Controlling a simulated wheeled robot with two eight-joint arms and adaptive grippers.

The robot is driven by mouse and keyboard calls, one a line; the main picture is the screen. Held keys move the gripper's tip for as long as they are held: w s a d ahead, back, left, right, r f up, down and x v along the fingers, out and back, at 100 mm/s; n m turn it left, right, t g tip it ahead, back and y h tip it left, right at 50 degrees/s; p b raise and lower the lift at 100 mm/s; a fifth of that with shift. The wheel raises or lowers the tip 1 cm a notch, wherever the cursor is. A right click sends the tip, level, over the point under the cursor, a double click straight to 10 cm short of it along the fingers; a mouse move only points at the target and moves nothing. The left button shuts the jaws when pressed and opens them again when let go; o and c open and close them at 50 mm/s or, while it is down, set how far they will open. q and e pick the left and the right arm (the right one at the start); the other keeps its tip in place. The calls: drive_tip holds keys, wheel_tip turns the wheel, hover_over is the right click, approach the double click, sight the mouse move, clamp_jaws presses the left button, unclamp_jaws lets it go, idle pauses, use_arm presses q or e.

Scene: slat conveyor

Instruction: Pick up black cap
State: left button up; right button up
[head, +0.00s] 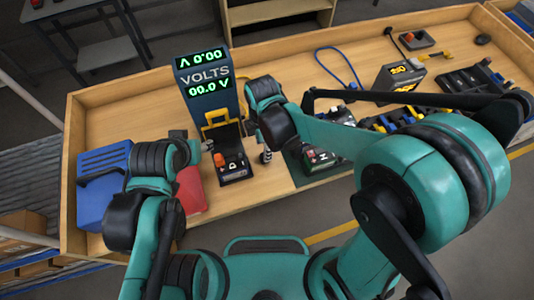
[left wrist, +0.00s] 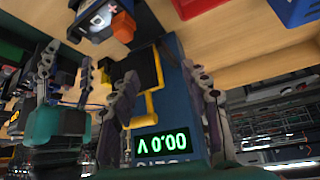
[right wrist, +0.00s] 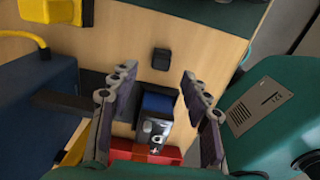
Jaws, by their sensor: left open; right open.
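A small black block (right wrist: 161,59), which looks like the black cap, lies on the wooden surface in the right wrist view. It is beyond my right gripper (right wrist: 163,100), whose fingers are open with nothing held between them. In the head view my right gripper (head: 265,155) hangs over the bench, right of the voltmeter. My left gripper (head: 205,146) is left of the battery with an orange cap (head: 220,160). In the left wrist view my left gripper (left wrist: 163,100) is open. The orange cap also shows there (left wrist: 122,28), apart from the fingers.
The blue voltmeter (head: 187,75) with a yellow handle stands behind the battery. A blue bin (head: 100,165) and a red bin (head: 191,192) are at the left. More batteries and a black tray crowd the right. The wooden bench (head: 105,112) is clear at the back left.

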wheel_tip(320, 180, down, 6)
drive_tip(key=shift+d+r+b, duration=0.1)
drive_tip(key=shift+b, duration=0.6)
drive_tip(key=shift+r, duration=0.1)
drive_tip(key=c, duration=0.8)
